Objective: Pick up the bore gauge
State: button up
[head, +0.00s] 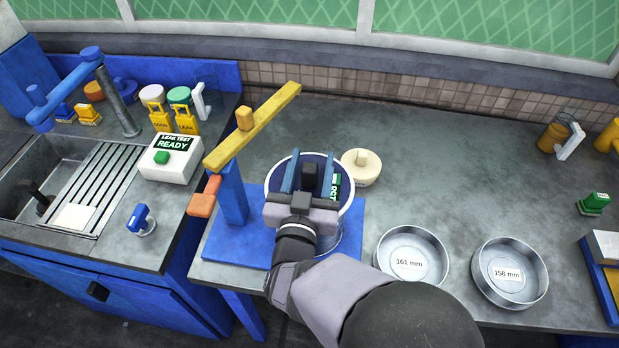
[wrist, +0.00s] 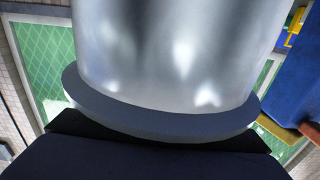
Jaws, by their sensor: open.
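My gripper (head: 311,160) is over the round pail shell (head: 350,208) on the blue stand. Its two blue fingers are spread apart, with a dark block between them; I cannot tell whether that block is mine. A green label or display (head: 336,187) shows partly beside the right finger. I cannot pick out the bore gauge with certainty. A small green device (head: 593,204) lies at the far right. A blue-and-white item (head: 142,219) sits at the left. The wrist view is filled by a silver cylinder (wrist: 170,60) with a grey rim, very close; I cannot tell what it belongs to.
Two metal rings, marked 161 mm (head: 411,257) and 158 mm (head: 510,272), lie at right. A yellow bar (head: 255,125) rises left of my gripper. A white box (head: 171,158) reads LEAK TEST READY. The right-centre bench is clear.

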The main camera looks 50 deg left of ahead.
jog(key=shift+w+a, duration=0.3)
grip_shut()
notch_tip(320, 180, up, 10)
jog(key=b, duration=0.1)
dwell(0.7)
